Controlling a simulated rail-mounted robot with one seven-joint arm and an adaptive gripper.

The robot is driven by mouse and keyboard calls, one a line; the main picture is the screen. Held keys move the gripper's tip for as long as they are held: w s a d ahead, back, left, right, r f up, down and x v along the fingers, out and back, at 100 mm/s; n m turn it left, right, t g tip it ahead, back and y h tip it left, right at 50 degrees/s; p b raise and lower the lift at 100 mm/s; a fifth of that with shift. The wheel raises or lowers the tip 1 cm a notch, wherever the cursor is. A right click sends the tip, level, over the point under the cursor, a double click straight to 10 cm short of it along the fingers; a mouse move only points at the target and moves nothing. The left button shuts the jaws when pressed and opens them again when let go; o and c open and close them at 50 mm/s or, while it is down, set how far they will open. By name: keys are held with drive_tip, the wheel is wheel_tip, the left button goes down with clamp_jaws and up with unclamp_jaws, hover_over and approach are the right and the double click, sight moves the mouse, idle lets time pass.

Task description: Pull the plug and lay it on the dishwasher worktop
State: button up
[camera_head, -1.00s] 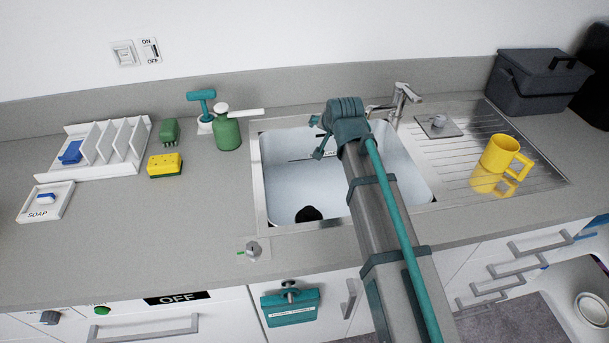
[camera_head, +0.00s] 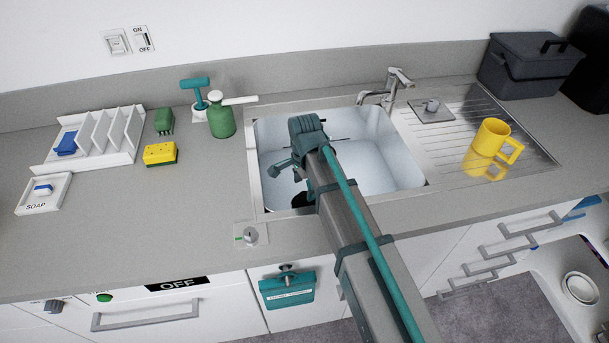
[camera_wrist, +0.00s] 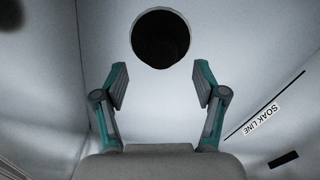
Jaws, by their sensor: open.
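A dark round shape (camera_wrist: 160,38) lies at the sink bottom. It shows at the top middle of the wrist view and partly behind my gripper in the head view (camera_head: 300,199). I cannot tell whether it is the plug or the bare drain. My gripper (camera_head: 288,180) is inside the sink (camera_head: 385,165), toward its left front. In the wrist view its two teal fingers (camera_wrist: 160,82) are apart with nothing between them, and the dark round shape appears beyond their tips. The worktop (camera_head: 115,235) above the dishwasher front marked OFF is bare at its front, left of the sink.
A soap tray (camera_head: 58,205), rack (camera_head: 125,158), yellow sponge (camera_head: 160,154) and green bottle (camera_head: 221,121) stand left. A knob (camera_head: 250,236) sits by the sink's front left corner. The tap (camera_head: 395,85) is behind the sink; a yellow mug (camera_head: 490,138) stands on the drainer.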

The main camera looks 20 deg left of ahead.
sight(304, 195)
drive_tip(key=shift+f+p, duration=0.35)
drive_tip(key=shift+f, duration=2.25)
clamp_jaws()
drive_tip(key=shift+r, duration=0.15)
drive_tip(key=shift+r+p, duration=0.65)
drive_tip(key=shift+r, duration=0.15)
drive_tip(key=shift+r, duration=0.15)
drive_tip(key=shift+r+p, duration=1.35)
drive_tip(key=shift+r, duration=0.65)
